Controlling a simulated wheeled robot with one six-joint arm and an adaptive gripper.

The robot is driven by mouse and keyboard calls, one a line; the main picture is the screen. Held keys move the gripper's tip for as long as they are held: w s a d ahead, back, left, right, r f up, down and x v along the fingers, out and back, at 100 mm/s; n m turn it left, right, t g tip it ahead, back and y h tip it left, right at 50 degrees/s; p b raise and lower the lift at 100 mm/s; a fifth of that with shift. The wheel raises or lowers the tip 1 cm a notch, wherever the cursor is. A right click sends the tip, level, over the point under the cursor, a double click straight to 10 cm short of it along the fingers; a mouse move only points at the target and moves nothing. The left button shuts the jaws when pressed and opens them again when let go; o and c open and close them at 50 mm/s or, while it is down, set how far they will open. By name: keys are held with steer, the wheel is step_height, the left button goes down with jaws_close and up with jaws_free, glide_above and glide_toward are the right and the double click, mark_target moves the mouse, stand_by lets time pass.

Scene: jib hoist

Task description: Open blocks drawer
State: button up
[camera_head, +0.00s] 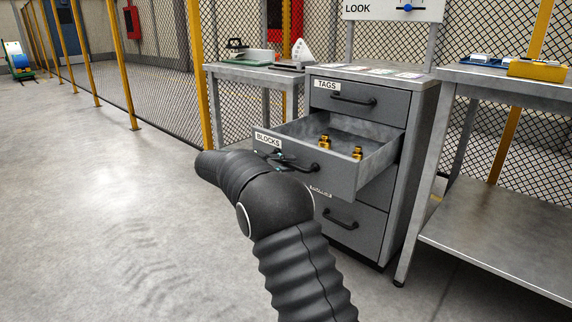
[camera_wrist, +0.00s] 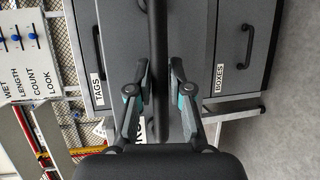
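The grey blocks drawer (camera_head: 340,181) stands pulled well out of the cabinet in the head view, with its BLOCKS label (camera_head: 268,140) at the front's left end. Its black bar handle (camera_head: 314,168) shows partly behind my arm. My gripper (camera_head: 284,158) is at the handle's left part, mostly hidden by my wrist. In the wrist view, the handle (camera_wrist: 157,50) runs between the two fingers of my gripper (camera_wrist: 160,80). The fingers are spread, with narrow gaps beside the bar. Two yellow-and-black blocks (camera_head: 325,141) (camera_head: 357,153) stand inside the drawer.
The TAGS drawer (camera_head: 358,102) above is shut, as is the BOXES drawer below, seen in the wrist view (camera_wrist: 245,50). A workbench (camera_head: 500,78) stands right of the cabinet and a smaller table (camera_head: 250,72) left. Open floor (camera_head: 100,190) lies to the left.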

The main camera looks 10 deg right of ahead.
steer(key=shift+o, duration=1)
steer(key=v, duration=1.2)
steer(key=shift+f, duration=0.15)
